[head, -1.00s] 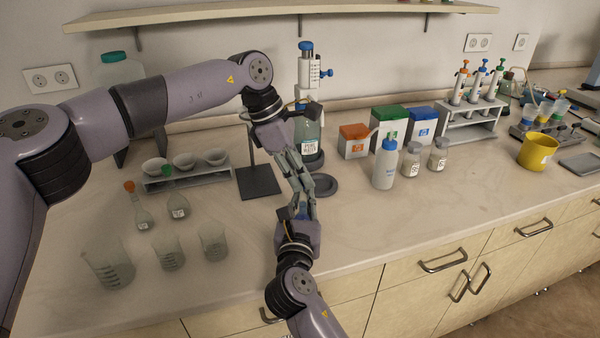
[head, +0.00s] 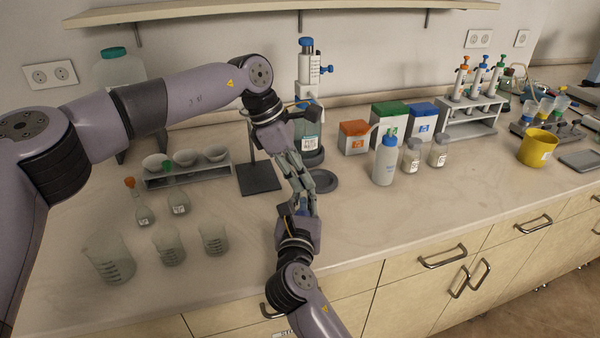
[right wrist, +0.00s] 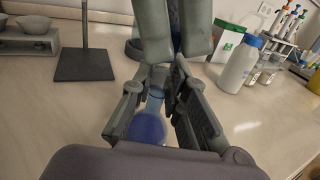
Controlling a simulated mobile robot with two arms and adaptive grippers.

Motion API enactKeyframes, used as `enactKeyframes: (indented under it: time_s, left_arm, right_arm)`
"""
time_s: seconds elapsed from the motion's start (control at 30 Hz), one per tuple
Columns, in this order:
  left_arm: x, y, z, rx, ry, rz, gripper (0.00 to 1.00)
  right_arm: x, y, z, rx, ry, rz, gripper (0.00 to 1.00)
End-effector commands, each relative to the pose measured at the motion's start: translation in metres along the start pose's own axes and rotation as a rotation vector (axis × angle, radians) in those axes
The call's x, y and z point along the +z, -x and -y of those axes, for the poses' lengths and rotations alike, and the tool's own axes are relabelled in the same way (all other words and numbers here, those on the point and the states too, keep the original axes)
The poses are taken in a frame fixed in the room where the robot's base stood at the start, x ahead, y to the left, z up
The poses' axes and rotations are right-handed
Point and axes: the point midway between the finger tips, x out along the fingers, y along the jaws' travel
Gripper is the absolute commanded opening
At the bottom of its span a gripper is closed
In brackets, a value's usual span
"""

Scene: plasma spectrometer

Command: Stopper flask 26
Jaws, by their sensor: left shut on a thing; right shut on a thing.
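In the right wrist view, a small flask with a round blue bulb (right wrist: 148,128) and a paler neck stands between the fingers of my right gripper (right wrist: 160,92). The gripper is shut on its neck. My left gripper (right wrist: 175,50) comes down from above, its fingertips close over the flask's top. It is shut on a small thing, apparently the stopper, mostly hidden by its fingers. In the head view the left gripper (head: 304,190) and right gripper (head: 305,212) meet over the bench's front part. I cannot tell whether stopper and neck touch.
Two small flasks, one orange-topped (head: 144,215) and one green-topped (head: 178,204), stand left, behind several beakers (head: 170,250). A stand base (head: 258,178) and dispenser bottle (head: 308,142) are behind the grippers. The front right bench is clear.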

Motion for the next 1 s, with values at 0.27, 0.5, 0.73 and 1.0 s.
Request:
enactKeyframes:
  time_s: [0.27, 0.5, 0.73, 1.0]
  left_arm:
    - [-0.005, -0.006, 0.0, -0.004, 0.003, -0.01, 0.09]
    - [-0.003, -0.002, 0.0, -0.001, 0.012, -0.017, 0.09]
    - [0.001, 0.004, 0.0, 0.005, 0.023, -0.018, 0.09]
    - [0.002, 0.006, 0.0, 0.005, 0.022, -0.015, 0.08]
  right_arm:
    - [0.001, 0.002, -0.002, 0.006, 0.0, 0.004, 0.0]
    - [0.002, 0.002, -0.003, 0.006, -0.001, 0.005, 0.0]
    - [0.002, 0.001, -0.002, 0.006, -0.001, 0.005, 0.0]
    - [0.001, 0.001, -0.002, 0.004, -0.001, 0.003, 0.0]
